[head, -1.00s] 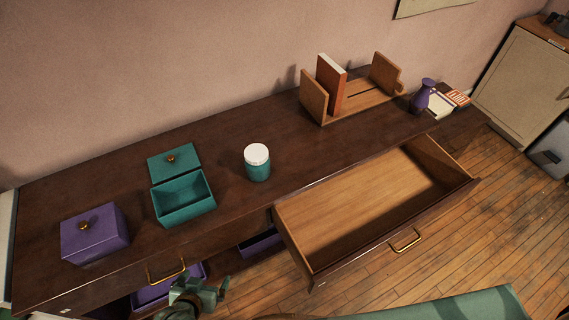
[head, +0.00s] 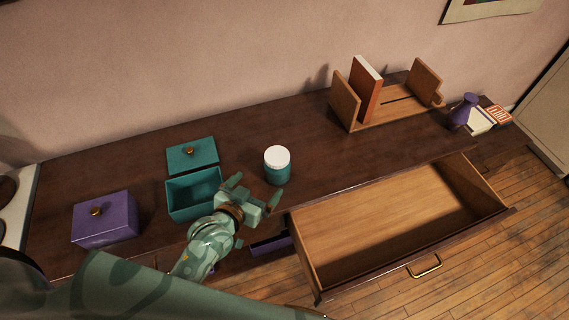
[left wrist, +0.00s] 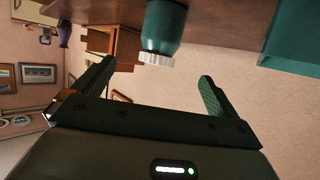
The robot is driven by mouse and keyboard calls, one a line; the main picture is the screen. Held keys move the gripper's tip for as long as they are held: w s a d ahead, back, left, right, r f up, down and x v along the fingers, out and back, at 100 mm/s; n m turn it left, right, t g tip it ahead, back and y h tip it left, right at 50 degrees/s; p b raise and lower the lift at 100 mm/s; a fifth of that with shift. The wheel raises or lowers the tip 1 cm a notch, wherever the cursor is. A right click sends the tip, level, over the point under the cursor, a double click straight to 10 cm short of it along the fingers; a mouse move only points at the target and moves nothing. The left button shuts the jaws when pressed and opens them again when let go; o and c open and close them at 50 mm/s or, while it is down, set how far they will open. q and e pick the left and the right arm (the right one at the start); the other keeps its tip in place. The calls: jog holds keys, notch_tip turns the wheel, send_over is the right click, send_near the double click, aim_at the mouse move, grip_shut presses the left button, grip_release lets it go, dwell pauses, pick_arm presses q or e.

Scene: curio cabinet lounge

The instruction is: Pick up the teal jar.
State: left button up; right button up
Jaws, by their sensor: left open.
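The teal jar (head: 277,170) with a white lid stands upright on the dark wooden cabinet top, right of the open teal box. My left gripper (head: 257,190) is open and empty, just in front of the jar in the head view. In the left wrist view the picture is turned over, and the jar (left wrist: 163,27) shows beyond and between the two spread fingers (left wrist: 155,85), apart from them. My right gripper is not in view.
A teal box (head: 190,208) with its lid (head: 192,154) behind it and a purple box (head: 104,220) stand left. An open, empty drawer (head: 400,225) juts out at the right front. A bookrack (head: 345,100) and purple vase (head: 463,110) stand farther right.

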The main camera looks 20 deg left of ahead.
aim_at(272, 170)
pick_arm(q)
jog(key=b+x, duration=0.1)
jog(key=x, duration=0.3)
jog(key=b+x, duration=0.1)
jog(key=x, duration=0.3)
jog(key=shift+s+f, duration=0.15)
jog(key=shift+f, duration=0.05)
jog(key=shift+w+f, duration=0.1)
jog(key=shift+w, duration=0.25)
jog(key=b+x, duration=0.1)
jog(key=x, duration=0.1)
jog(key=f+b+x, duration=0.1)
jog(key=x, duration=0.2)
jog(key=shift+s, duration=0.15)
jog(key=shift+f+b, duration=0.1)
jog(key=shift+b, duration=0.2)
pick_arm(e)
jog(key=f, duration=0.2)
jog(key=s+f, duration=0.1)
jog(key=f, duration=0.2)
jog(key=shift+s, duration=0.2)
pick_arm(q)
jog(key=c, duration=1.3)
